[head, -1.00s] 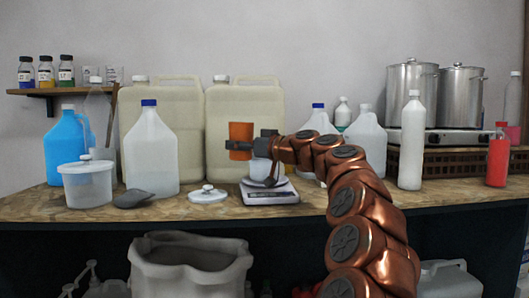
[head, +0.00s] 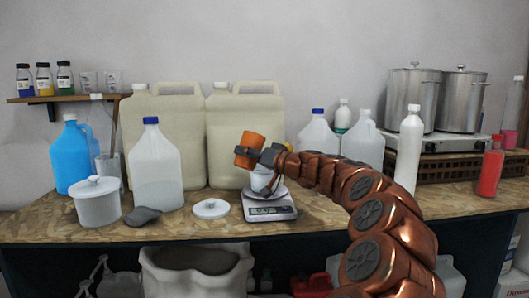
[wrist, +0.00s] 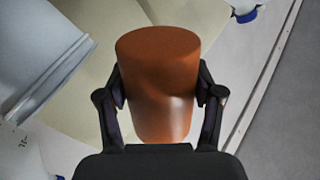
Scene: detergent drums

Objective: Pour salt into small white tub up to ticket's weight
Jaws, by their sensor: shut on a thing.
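My gripper (head: 248,152) is shut on an orange cup (head: 257,139), its top leaning slightly right in the head view. In the wrist view the cup (wrist: 160,75) sits between both fingers; its contents are hidden. The cup is just above and left of the small white tub (head: 264,180), which stands on the scale (head: 270,208). I cannot see into the tub. The scale has a dark display, too small to read. No salt stream shows, and I cannot make out a ticket.
A round white lid (head: 211,208) and a grey scoop-like object (head: 141,216) lie left of the scale. A lidded white tub (head: 97,206) and a clear jug (head: 155,172) stand farther left. Large cream canisters (head: 245,125) stand behind. A white bottle (head: 408,150) stands right of my arm.

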